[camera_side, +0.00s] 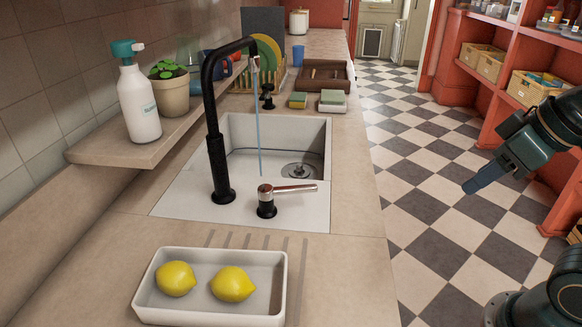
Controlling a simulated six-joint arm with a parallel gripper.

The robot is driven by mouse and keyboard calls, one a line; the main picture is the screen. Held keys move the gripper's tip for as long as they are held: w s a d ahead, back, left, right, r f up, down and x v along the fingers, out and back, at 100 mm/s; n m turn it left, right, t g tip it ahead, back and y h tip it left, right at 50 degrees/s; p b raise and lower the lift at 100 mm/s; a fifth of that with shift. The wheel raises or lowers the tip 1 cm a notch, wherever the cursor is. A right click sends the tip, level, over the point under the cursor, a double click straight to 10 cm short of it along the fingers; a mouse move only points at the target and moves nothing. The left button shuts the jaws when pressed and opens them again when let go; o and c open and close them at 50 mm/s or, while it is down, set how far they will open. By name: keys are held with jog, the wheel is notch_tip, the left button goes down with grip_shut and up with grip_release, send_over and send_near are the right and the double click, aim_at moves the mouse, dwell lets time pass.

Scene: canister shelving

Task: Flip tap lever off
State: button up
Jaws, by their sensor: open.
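The tap (213,130) is a tall black spout standing at the near left corner of the white sink. A thin stream of water (258,120) runs down from its mouth into the basin. The tap lever (293,188) is a silver handle on a short black base (267,208), on the sink's near rim to the right of the spout. It points to the right, nearly level. My gripper (470,187) is at the right, over the floor beyond the counter edge, well apart from the lever. Its fingers are seen side-on, and it holds nothing visible.
A white tray (142,296) with two lemons (233,284) stands on the near counter. Sponges (333,98), a wooden box (340,78) and a dish rack (273,78) stand behind the sink (310,221). The counter right of the lever is clear.

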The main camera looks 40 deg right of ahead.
jog(key=shift+w+a+n, duration=0.15)
jog(key=shift+w+n, duration=0.15)
jog(key=shift+w, duration=0.25)
jog(key=c, duration=0.7)
jog(key=w+a+n, duration=0.1)
jog(key=w, duration=0.2)
jog(key=w+a+f+n, duration=0.1)
jog(key=w+a+n, duration=0.1)
jog(key=w, duration=0.1)
jog(key=w+a+f+n, duration=0.1)
jog(key=w+a+n, duration=0.1)
jog(key=w, duration=0.2)
jog(key=shift+f+t+y, duration=0.1)
jog(key=shift+t+y, duration=0.2)
jog(key=shift+t, duration=0.1)
grip_shut()
jog(key=w+a+f+n+t, duration=0.1)
jog(key=w+a+f+n, duration=0.3)
jog(key=w+a+n, duration=0.1)
jog(key=shift+w+a, duration=0.8)
jog(key=shift+a, duration=0.4)
jog(key=shift+f, duration=0.1)
